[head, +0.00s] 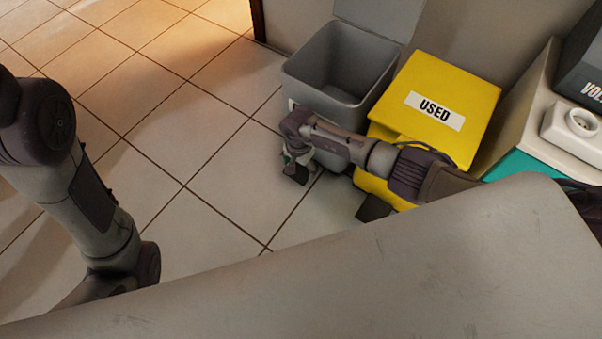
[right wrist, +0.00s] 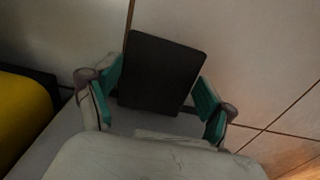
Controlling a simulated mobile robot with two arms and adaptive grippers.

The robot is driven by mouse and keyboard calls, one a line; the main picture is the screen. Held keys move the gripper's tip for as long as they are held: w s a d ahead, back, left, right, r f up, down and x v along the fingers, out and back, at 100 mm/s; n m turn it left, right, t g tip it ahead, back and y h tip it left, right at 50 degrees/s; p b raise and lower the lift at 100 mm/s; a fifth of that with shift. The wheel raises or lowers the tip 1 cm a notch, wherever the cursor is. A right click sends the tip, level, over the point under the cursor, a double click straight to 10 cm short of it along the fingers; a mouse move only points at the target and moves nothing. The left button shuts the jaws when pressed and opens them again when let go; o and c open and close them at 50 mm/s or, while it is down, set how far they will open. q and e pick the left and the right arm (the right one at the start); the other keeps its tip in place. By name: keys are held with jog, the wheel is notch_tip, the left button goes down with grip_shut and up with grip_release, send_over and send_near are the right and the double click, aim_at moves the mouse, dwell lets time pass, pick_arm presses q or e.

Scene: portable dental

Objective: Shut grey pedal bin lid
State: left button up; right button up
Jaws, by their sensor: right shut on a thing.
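The grey pedal bin (head: 325,95) stands on the tiled floor at the top middle of the head view. Its lid (head: 380,14) is raised behind the opening, its top cut off by the frame edge. My right gripper (head: 299,159) is low at the front of the bin. In the right wrist view my right gripper (right wrist: 158,98) has its two teal-padded fingers on either side of a flat black pedal (right wrist: 162,72) and is shut on it. The pedal also shows in the head view (head: 295,173). My left gripper is out of view; only its arm shows at the left.
A yellow bin (head: 478,100) marked USED stands right beside the grey bin, with its own dark pedal (head: 373,208) in front. A grey tabletop (head: 400,270) fills the foreground. The tiled floor (head: 190,110) at left is clear.

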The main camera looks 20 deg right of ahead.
jog(key=shift+s+a+f, duration=0.15)
jog(key=o, duration=1.5)
jog(key=shift+o, duration=0.2)
